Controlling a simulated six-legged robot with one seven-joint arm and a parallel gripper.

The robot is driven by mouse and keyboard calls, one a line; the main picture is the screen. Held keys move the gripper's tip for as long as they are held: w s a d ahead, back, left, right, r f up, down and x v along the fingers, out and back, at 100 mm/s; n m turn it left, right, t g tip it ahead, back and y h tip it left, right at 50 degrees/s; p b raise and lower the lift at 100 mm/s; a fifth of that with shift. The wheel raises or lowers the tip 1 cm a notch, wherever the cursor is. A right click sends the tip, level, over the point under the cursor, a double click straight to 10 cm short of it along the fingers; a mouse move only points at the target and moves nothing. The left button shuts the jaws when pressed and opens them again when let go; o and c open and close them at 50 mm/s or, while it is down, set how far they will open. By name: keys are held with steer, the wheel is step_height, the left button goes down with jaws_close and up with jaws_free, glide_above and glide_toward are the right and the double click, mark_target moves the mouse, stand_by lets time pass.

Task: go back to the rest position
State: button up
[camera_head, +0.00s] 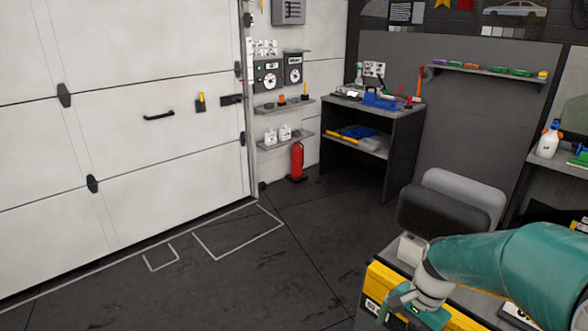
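A teal arm (510,265), which I take to be mine, reaches in from the right edge at the lower right. It narrows to a pale grey joint (428,285) with smaller teal parts below it, near the bottom edge. No gripper fingers can be made out there. I see nothing held. A yellow and dark grey boxy thing (385,278) lies right under the arm; whether the arm touches it I cannot tell.
A white sectional door (150,75) fills the left. A fire extinguisher (297,162) stands by the wall. A dark workbench (407,130) with tools is at the back. A shelf with a spray bottle (548,140) is at right. The dark floor (290,270) in the middle is clear.

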steer(key=s+a+r+n+t+h, duration=0.1)
steer(key=s+a+r+n+t, duration=0.2)
steer(key=r, duration=0.4)
steer(key=s+a+r+n+t+h, duration=0.1)
steer(key=s+a+r+n+t, duration=0.2)
steer(key=s+a+r+n, duration=0.2)
step_height(320, 180, up, 4)
steer(key=s+n, duration=0.2)
steer(key=shift+s+f+n+t, duration=0.2)
steer(key=shift+f+n+t, duration=0.05)
steer(key=shift+n+t, duration=0.15)
